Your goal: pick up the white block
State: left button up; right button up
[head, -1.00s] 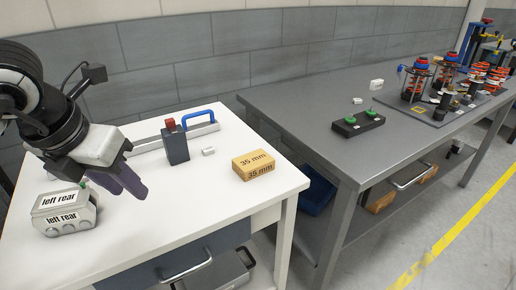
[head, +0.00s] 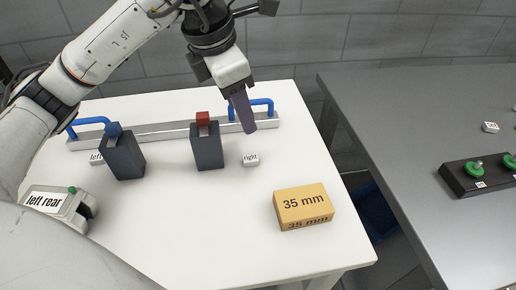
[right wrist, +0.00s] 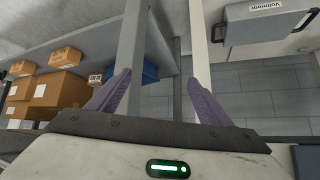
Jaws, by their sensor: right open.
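A small white block marked "right" (head: 250,159) lies on the white table, right of the dark holder with a red top (head: 205,145). A second small white block marked "left" (head: 96,158) is partly hidden behind the dark holder with a blue top (head: 122,155). A third small white block (head: 490,127) lies on the grey bench. My left gripper (head: 243,112) is above and behind the "right" block, apart from it. Its fingers overlap, so its opening is unclear. My right gripper (right wrist: 160,92) is open and empty in the right wrist view, outside the head view.
A yellow 35 mm block (head: 303,206) sits near the white table's front right. A rail with blue handles (head: 165,132) runs along the back. A "left rear" case (head: 60,203) is partly behind my arm. A black base with green knobs (head: 478,174) is on the grey bench.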

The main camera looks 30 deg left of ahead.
pick_arm(q)
jog(key=m+g, duration=0.1)
jog(key=m, duration=0.5)
jog(key=m+g, duration=0.2)
jog(key=m, duration=1.3)
send_over(250, 158)
jog(key=shift+y, duration=0.3)
jog(key=f, duration=0.6)
jog(key=shift+s+f, duration=0.3)
jog(key=shift+f, duration=0.1)
jog(key=f, duration=0.3)
jog(key=f+p, duration=0.1)
jog(key=f, duration=0.1)
jog(key=shift+w+f, duration=0.3)
jog(key=shift+w, duration=0.05)
jog(key=c, duration=1.1)
pick_arm(e)
jog(key=shift+s+d, duration=0.1)
jog(key=shift+s, duration=0.85)
